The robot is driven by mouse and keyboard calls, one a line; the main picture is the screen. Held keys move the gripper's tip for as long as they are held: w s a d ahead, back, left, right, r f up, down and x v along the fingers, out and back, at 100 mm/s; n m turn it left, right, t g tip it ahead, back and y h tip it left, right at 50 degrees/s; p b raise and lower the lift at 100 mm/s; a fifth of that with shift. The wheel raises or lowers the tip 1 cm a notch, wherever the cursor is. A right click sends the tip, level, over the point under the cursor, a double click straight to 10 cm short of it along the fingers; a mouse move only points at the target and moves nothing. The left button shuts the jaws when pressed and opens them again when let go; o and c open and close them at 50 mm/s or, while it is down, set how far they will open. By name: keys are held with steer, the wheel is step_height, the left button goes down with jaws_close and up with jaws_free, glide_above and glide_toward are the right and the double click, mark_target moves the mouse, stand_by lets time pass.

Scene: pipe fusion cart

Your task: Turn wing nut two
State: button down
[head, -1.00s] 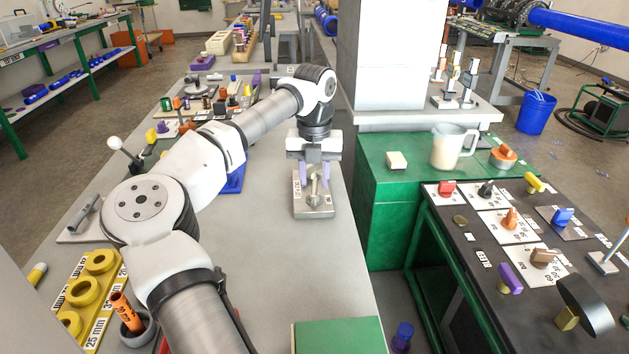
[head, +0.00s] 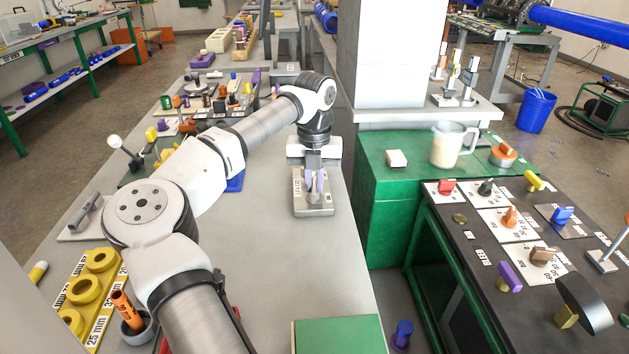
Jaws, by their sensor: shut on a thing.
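My gripper (head: 315,181) points down over a small grey metal block (head: 316,210) on the grey bench. The block carries a white label strip on its left side. The gripper's purple-tinted fingers are close together, shut around the upright part on top of the block, which I take to be the wing nut. The fingers hide most of that nut, so its angle cannot be told. I cannot read a number on the label.
A white pillar (head: 393,60) and a green cabinet (head: 385,240) stand right of the bench. A rack of coloured parts (head: 205,108) lies behind my arm. A green box (head: 340,337) sits at the bench's near edge. The bench between box and block is clear.

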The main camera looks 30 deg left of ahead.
mark_target(314, 184)
steer(key=shift+m, duration=0.3)
steer(key=m, duration=0.3)
steer(key=shift+r+p, duration=0.1)
steer(key=shift+p, duration=0.3)
steer(key=shift+m+p, duration=0.35)
steer(key=shift+m, duration=1.85)
steer(key=shift+w+m, duration=0.1)
steer(key=shift+m, duration=0.2)
steer(key=c, duration=1.5)
jaws_free()
step_height(314, 184, up, 14)
steer(key=shift+f+b, duration=0.1)
steer(key=shift+b, duration=0.5)
